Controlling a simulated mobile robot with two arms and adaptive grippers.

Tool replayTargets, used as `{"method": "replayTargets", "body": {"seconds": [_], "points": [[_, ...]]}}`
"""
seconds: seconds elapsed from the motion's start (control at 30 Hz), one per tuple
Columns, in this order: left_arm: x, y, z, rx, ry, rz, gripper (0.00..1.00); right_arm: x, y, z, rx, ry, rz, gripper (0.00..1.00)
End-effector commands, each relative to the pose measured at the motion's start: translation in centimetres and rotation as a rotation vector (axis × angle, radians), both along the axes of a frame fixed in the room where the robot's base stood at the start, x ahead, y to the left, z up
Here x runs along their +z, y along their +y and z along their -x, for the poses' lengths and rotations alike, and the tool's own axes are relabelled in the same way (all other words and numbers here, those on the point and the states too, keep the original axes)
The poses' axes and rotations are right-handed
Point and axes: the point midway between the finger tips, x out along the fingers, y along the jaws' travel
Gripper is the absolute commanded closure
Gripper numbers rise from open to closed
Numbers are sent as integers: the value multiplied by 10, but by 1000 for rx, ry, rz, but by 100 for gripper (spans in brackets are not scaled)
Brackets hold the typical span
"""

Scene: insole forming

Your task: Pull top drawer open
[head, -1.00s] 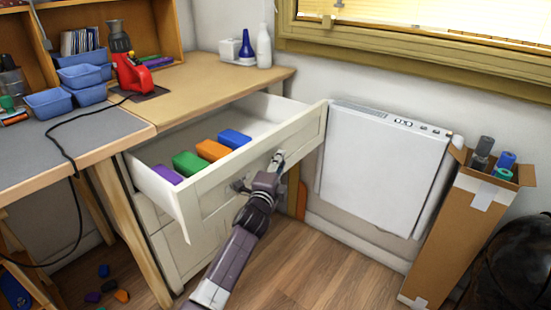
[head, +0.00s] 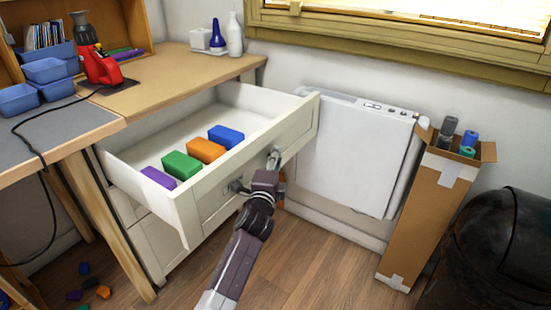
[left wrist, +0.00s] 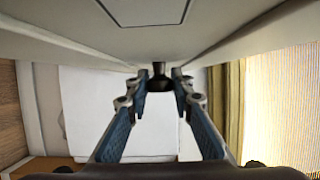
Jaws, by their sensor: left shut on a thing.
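The top drawer (head: 258,152) of the white cabinet under the desk stands well open, its front tilted across the head view. Purple, green, orange and blue blocks lie in a row inside it. My left gripper (head: 271,163) is at the drawer's front face and shut on its handle. In the left wrist view, the dark handle knob (left wrist: 160,76) sits between the fingertips of my left gripper (left wrist: 160,87), against the pale drawer front. In the head view the gripper mostly hides this handle. My right gripper is not in view.
The wooden desk (head: 165,78) is above the drawer. A white heater (head: 352,155) hangs on the wall to the right. A cardboard box (head: 432,205) with rolls and a black bin (head: 500,250) stand farther right. Small blocks lie on the floor at the left. Wooden floor shows in front.

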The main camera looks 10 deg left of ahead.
Motion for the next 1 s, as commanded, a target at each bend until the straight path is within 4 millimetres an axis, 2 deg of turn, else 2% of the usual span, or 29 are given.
{"method": "replayTargets", "body": {"seconds": [0.03, 0.07, 0.2, 0.47, 0.63, 0.77, 1.0], "points": [[-2, 0, 0, 0, 3, 1, 100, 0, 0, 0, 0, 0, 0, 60], [-2, 0, 0, 0, 3, 1, 76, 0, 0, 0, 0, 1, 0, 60], [-1, 0, 0, 0, 2, 1, 61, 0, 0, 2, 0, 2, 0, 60], [0, 0, 0, 0, 1, 0, 61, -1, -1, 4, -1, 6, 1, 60], [-1, 0, 8, 1, 1, 0, 61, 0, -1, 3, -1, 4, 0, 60], [-1, -1, 24, -1, 1, 0, 61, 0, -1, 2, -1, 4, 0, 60], [-2, -3, 68, -1, 3, 0, 61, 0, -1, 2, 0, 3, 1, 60]]}}
